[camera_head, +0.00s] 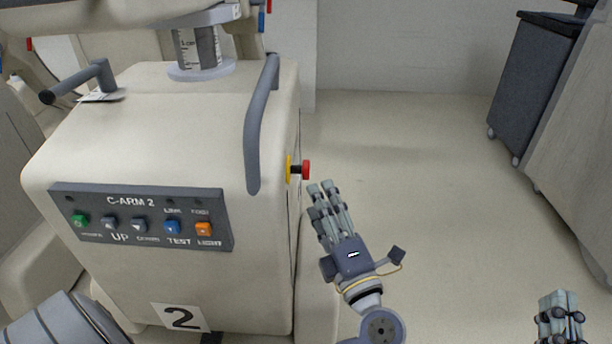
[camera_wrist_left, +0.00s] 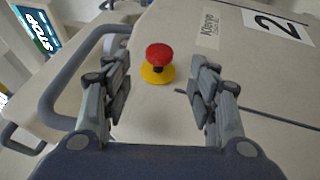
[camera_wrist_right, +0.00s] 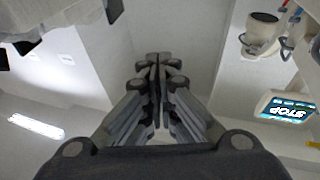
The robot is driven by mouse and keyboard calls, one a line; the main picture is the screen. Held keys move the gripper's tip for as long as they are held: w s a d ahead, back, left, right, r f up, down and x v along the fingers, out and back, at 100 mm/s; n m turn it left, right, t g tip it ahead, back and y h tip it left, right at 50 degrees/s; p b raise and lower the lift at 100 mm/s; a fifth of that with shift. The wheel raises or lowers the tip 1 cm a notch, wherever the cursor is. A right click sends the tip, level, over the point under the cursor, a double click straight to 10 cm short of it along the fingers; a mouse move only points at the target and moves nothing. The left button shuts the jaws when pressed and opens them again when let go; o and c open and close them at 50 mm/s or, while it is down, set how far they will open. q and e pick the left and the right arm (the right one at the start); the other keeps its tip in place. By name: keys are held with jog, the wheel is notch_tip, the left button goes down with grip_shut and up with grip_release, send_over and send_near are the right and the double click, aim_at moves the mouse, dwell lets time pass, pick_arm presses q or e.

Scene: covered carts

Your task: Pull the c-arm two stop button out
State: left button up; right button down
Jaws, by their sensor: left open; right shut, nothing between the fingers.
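The C-arm 2 stop button (camera_head: 306,170) is a red mushroom head on a yellow base, on the right side of the beige C-arm 2 cart (camera_head: 150,270). In the left wrist view the red button (camera_wrist_left: 159,55) stands out from its yellow base, centred between the fingers and beyond their tips. My left gripper (camera_head: 327,188) is open and empty, just right of and below the button in the head view, apart from it. It also shows in the left wrist view (camera_wrist_left: 163,82). My right gripper (camera_head: 558,298) is shut and empty at the lower right; the right wrist view shows its fingers together (camera_wrist_right: 159,60).
The cart's front has a button panel (camera_head: 140,217) and a grey vertical handle (camera_head: 262,125) beside the stop button. A grey handle (camera_wrist_left: 62,90) also shows in the left wrist view. Dark carts (camera_head: 535,85) stand at the far right. The floor (camera_head: 420,160) between is clear.

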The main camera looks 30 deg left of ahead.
aim_at(306, 168)
pick_arm(q)
jog(key=b+x, duration=0.1)
jog(key=x, duration=0.8)
jog(key=shift+w+a+r, duration=0.1)
jog(key=shift+w+a, duration=0.15)
pick_arm(e)
jog(key=r+t, duration=0.1)
jog(key=s+r+t, duration=0.1)
jog(key=r, duration=0.1)
jog(key=s+r+t+y, duration=0.1)
jog(key=r, duration=0.1)
jog(key=shift+s+a, duration=0.1)
pick_arm(q)
grip_shut()
